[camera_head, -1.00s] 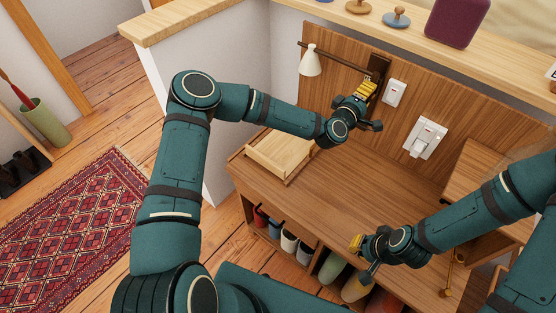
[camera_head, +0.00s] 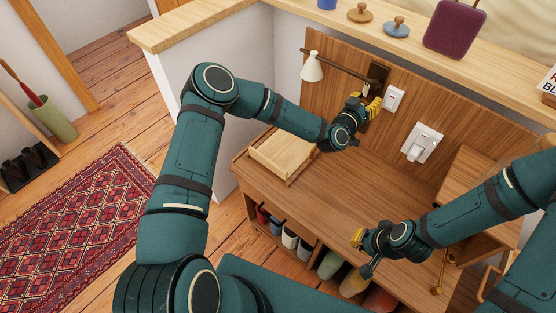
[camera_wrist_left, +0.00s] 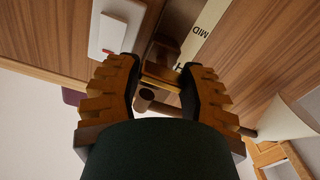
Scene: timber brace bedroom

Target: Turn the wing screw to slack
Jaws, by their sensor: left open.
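My left gripper (camera_head: 366,103) is at the dark bracket (camera_head: 378,72) of the wall lamp, with its yellow fingers apart. In the left wrist view the open fingers (camera_wrist_left: 163,80) stand either side of a small brass-coloured piece (camera_wrist_left: 160,72), which looks like the wing screw. I cannot tell whether they touch it. A pale label plate (camera_wrist_left: 206,24) reading "MID" is beside it; another letter is partly covered. The lamp's white shade (camera_head: 311,67) hangs from a rod left of the bracket. My right gripper (camera_head: 363,255) is low over the desk, away from the lamp; its finger opening is unclear.
White switches (camera_head: 393,99) and (camera_head: 422,143) are on the wood panel right of the bracket. A light wooden tray (camera_head: 283,157) sits on the desk (camera_head: 345,190) below. The ledge above (camera_head: 300,8) bears knobbed discs and a purple object (camera_head: 454,27). The desk's middle is clear.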

